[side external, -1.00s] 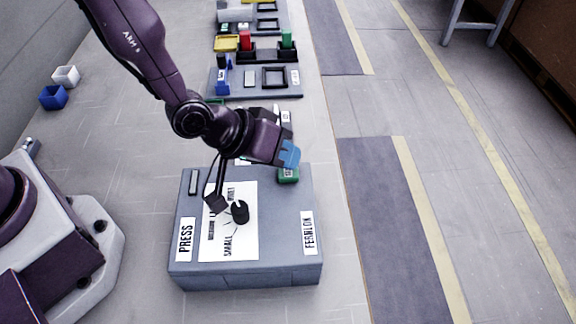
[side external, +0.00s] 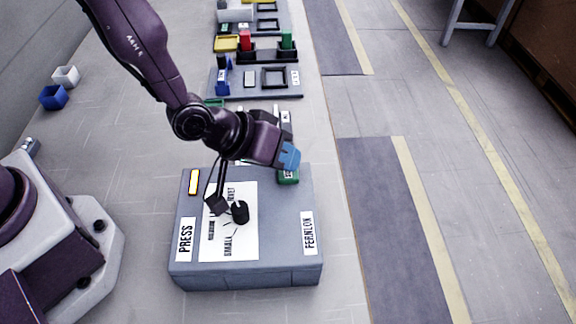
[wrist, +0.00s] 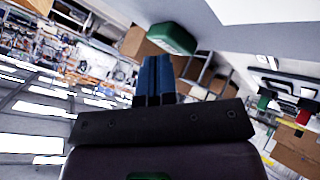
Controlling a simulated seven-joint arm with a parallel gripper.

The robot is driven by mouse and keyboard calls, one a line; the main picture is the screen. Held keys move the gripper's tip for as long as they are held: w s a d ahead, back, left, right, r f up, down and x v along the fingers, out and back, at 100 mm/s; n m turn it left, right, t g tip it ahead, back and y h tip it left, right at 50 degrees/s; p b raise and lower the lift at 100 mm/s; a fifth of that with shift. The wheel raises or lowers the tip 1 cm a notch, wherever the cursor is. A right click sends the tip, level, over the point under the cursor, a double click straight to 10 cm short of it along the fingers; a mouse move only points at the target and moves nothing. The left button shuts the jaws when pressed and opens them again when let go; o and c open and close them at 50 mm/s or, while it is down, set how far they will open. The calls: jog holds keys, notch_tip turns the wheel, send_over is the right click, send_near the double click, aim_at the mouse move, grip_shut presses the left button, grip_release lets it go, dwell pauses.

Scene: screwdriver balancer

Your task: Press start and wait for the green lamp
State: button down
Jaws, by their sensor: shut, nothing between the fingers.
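A grey box labelled PRESS and FERWLOK (side external: 275,235) stands on the bench in the side view. A black knob (side external: 240,212) sits on its white printed panel. A small lamp strip (side external: 193,182) at the box's far left is lit, white in the middle with an orange-yellow edge; it is not green. A green start button (side external: 288,178) is at the far right of the box; a green block, which seems to be this button, shows in the wrist view (wrist: 172,38). My gripper (side external: 289,157), with blue fingertips, is shut and empty right at the button. I cannot tell if they touch.
Behind the box stand trays with red, green, yellow and blue parts (side external: 255,80). A blue cup (side external: 53,97) and a white cup (side external: 66,76) are at the left.

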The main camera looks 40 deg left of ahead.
jog(key=shift+w+f, duration=0.1)
jog(key=shift+f, duration=0.1)
jog(key=shift+r, duration=0.7)
jog(key=shift+r, duration=2.55)
jog(key=s+g, duration=0.1)
jog(key=s+a+f+m+g, duration=0.1)
jog(key=s+a+f+m+y, duration=0.1)
jog(key=s, duration=0.1)
jog(key=shift+g, duration=0.4)
jog(key=s+a+r+y, duration=0.2)
jog(key=s+a+r, duration=0.4)
jog(key=a+r, duration=0.4)
jog(key=s+a+r+y, duration=0.2)
jog(key=s+a+r, duration=0.5)
jog(key=a+r, duration=0.2)
jog(key=shift+a+r+t, duration=0.35)
jog(key=shift+r+t, duration=0.05)
